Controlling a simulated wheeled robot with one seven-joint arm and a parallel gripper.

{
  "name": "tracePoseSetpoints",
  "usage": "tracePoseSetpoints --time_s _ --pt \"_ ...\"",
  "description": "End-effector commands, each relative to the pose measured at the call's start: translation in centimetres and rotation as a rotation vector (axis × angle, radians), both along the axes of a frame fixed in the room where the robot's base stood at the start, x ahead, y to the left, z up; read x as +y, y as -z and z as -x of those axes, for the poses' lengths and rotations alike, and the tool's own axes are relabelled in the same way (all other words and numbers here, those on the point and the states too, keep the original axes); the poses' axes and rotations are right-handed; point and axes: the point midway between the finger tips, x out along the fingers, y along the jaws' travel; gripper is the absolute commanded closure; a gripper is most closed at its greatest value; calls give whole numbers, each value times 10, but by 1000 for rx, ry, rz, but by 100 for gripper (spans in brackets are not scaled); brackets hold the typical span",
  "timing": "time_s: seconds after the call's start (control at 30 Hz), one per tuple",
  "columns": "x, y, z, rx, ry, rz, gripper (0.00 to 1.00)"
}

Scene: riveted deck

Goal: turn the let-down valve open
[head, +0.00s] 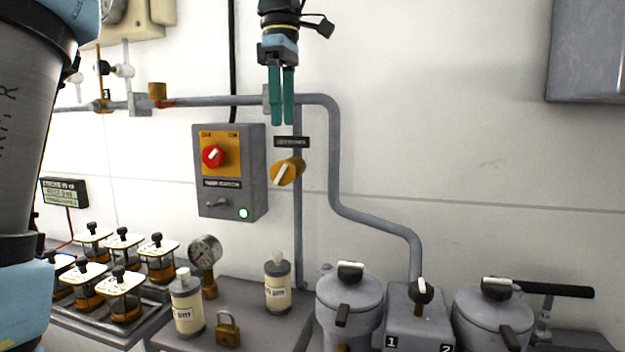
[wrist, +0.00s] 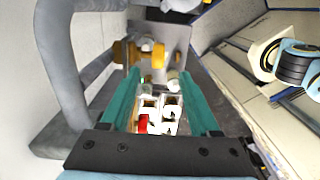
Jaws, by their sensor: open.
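The let-down valve is a yellow-orange knob (head: 287,171) with a pale stripe across it, on the vertical grey pipe below a small dark label (head: 291,142). The stripe runs tilted from lower left to upper right. My gripper (head: 282,121) points down with two green fingers, above the label and knob in the head view, and touches neither. It is open and empty. In the wrist view the gripper (wrist: 160,75) shows its fingers apart, with a yellow-orange valve part (wrist: 125,52) beyond the tips. I cannot tell its setting there.
A grey control box (head: 230,205) with a red knob (head: 212,156) is left of the valve. A grey pipe (head: 334,160) bends down to its right. Below stand bottles (head: 278,287), a pressure gauge (head: 204,250), a padlock (head: 228,332) and lidded pots (head: 349,305).

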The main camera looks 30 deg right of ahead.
Motion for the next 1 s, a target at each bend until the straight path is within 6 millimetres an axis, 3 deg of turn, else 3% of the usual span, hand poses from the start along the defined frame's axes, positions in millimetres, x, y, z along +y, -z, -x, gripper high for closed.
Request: tracePoseSetpoints --time_s 0.17,0.6,0.8,1.0 --pt "3 11 -3 -17 -11 -10 38" --pt "3 87 -2 -14 -9 -9 38" --pt "3 103 -2 -15 -8 -8 38" --pt "2 106 -2 -16 -8 -7 38"
